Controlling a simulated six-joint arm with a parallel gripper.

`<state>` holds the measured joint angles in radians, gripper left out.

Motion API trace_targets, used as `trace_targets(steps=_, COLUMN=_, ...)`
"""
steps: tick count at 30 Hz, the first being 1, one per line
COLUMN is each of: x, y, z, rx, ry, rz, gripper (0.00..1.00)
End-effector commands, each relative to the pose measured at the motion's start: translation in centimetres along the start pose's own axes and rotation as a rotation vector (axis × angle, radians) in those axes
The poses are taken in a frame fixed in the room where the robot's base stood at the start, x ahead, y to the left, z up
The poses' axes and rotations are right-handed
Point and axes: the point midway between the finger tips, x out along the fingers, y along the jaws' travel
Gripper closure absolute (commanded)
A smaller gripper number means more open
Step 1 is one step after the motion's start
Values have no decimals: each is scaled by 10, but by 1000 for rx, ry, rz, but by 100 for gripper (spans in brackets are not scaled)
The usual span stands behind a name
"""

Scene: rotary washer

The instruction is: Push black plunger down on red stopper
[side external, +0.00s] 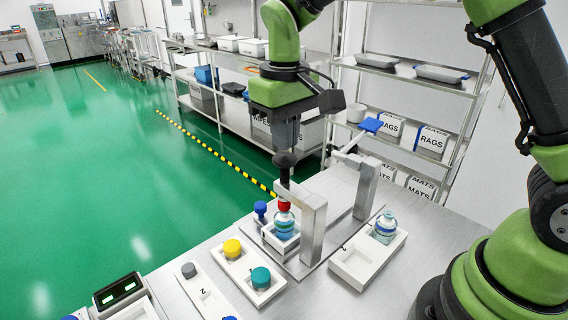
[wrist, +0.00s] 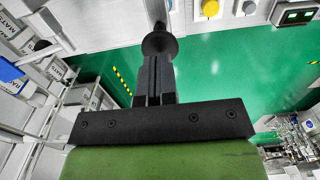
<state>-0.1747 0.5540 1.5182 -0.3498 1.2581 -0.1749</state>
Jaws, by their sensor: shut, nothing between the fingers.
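The black plunger (side external: 284,161) has a round knob on a rod that runs down beside the metal frame. The red stopper (side external: 284,205) sits on a clear bottle (side external: 284,224) with blue-green liquid, directly under the rod. The rod's lower end appears to meet the stopper; I cannot tell how firmly. My gripper (side external: 286,148) points down with its fingers shut and empty, directly above the knob and seemingly touching it. In the wrist view, the closed fingers (wrist: 154,72) end at the black knob (wrist: 160,45); the stopper is hidden there.
A metal frame (side external: 314,215) stands around the bottle, with a blue-ended lever (side external: 368,125) behind. A second bottle (side external: 385,226) is in a white tray at right. Yellow (side external: 232,248) and teal (side external: 261,277) caps sit in white holders in front. A display box (side external: 119,290) is at left.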

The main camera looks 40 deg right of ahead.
Motion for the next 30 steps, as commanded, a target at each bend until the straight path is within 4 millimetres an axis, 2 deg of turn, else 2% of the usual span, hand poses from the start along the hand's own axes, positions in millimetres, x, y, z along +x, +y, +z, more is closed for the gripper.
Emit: trace_targets(steps=30, x=21, y=0, z=0, rx=0, ry=-1, rz=0, gripper=100)
